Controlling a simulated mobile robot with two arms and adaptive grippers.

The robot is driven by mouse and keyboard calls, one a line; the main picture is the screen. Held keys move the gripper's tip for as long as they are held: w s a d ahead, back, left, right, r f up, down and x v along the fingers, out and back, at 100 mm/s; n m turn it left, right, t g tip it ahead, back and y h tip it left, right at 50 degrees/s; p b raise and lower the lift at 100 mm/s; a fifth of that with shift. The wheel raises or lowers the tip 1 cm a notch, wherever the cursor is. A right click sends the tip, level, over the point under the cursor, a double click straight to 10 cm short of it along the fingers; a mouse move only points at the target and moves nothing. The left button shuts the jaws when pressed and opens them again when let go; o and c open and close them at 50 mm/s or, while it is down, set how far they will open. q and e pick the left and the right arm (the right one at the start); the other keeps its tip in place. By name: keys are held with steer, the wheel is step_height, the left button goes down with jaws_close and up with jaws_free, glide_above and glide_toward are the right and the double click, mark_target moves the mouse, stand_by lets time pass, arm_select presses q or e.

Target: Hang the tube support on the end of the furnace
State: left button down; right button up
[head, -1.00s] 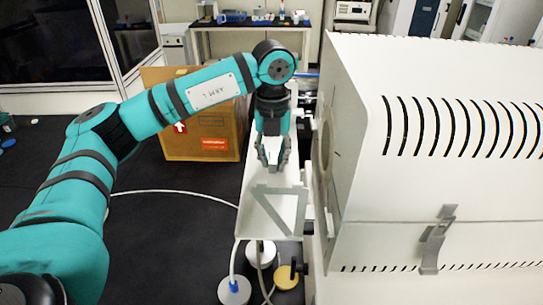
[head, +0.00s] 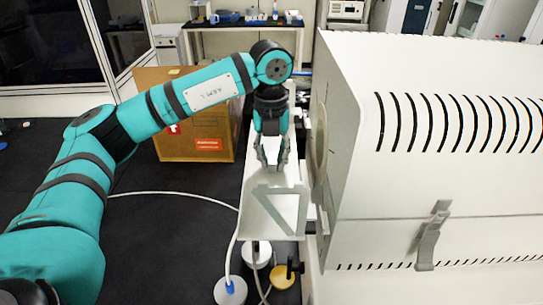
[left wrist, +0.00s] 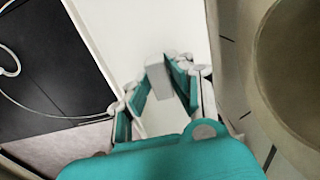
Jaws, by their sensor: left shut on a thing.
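The tube support (head: 250,195) is a pale shelf-like piece with a grey triangular brace at its near end. It is beside the left end of the furnace (head: 400,180), a large white slotted housing. My left gripper (head: 272,163) points down over the support. In the left wrist view its fingers (left wrist: 160,85) are shut on a small grey block of the support, with the white panel (left wrist: 120,30) below. The furnace's round end ring (head: 319,145) is just right of the gripper and also fills the right of the left wrist view (left wrist: 295,70). Contact between support and furnace cannot be told. My right gripper is out of view.
A cardboard box (head: 190,140) stands on the dark floor left of the support. Round white (head: 230,291) and yellow (head: 283,277) pieces with hoses are below the support. A white cable (head: 170,193) crosses the floor. A bench (head: 245,22) stands at the back.

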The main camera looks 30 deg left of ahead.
arm_select(q)
steer(key=shift+w+d+r, duration=0.1)
steer(key=shift+w+d, duration=0.05)
steer(key=shift+d, duration=0.1)
steer(key=shift+w+d, duration=0.3)
steer(key=shift+d, duration=0.3)
steer(key=shift+f+b, duration=0.6)
steer(key=shift+f, duration=0.15)
stand_by(0.4)
stand_by(0.4)
steer(key=c, duration=1.1)
jaws_free()
steer(key=shift+f, duration=0.1)
